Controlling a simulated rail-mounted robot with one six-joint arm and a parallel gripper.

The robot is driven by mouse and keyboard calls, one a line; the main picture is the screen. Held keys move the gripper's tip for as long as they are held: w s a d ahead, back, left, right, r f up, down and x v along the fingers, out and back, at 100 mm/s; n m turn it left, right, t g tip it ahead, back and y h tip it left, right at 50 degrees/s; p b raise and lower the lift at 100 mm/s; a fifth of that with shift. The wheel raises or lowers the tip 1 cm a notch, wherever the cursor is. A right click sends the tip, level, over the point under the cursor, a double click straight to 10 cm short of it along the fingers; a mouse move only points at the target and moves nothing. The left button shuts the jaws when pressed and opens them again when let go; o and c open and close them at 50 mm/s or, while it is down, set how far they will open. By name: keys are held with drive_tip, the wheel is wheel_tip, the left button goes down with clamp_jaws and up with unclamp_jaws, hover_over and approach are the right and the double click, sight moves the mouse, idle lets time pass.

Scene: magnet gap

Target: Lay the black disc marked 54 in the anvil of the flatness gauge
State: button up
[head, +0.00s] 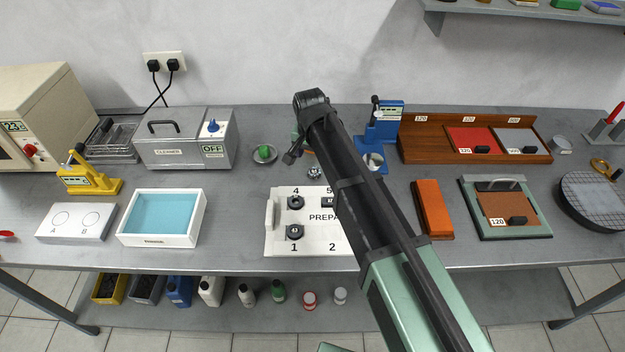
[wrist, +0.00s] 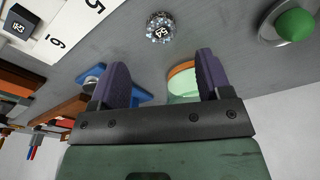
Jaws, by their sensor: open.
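A small round piece (wrist: 159,27) with a dark, labelled top and bright metallic bits around it stands on the bench in the wrist view. Its rotated label resembles 54, but I cannot be sure. It also shows beside my arm in the head view (head: 315,172). A blue instrument (head: 388,122) with a display, apparently the flatness gauge, stands behind my arm, with a round metallic seat on its base. Part of its blue base (wrist: 133,96) shows behind my fingers. My gripper (wrist: 160,60) is open and empty, the piece beyond its fingertips. The head view hides my fingers.
A white numbered board (head: 272,243) holds several black pieces, one marked 43. A dish with a green knob (head: 264,154) is left of the piece. An orange-and-green round object (wrist: 183,82) shows between my fingers. An orange block (head: 432,208) lies right of my arm.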

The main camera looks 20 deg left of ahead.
sight(314, 171)
drive_tip(key=f+b, duration=0.4)
drive_tip(key=f, duration=0.1)
drive_tip(key=w+f+b, duration=0.1)
drive_tip(key=f+b, duration=0.1)
drive_tip(key=shift+f, duration=0.3)
drive_tip(key=shift+r, duration=0.25)
drive_tip(key=c, duration=1.1)
drive_tip(key=shift+r+p, duration=0.1)
drive_tip(key=shift+p, duration=0.25)
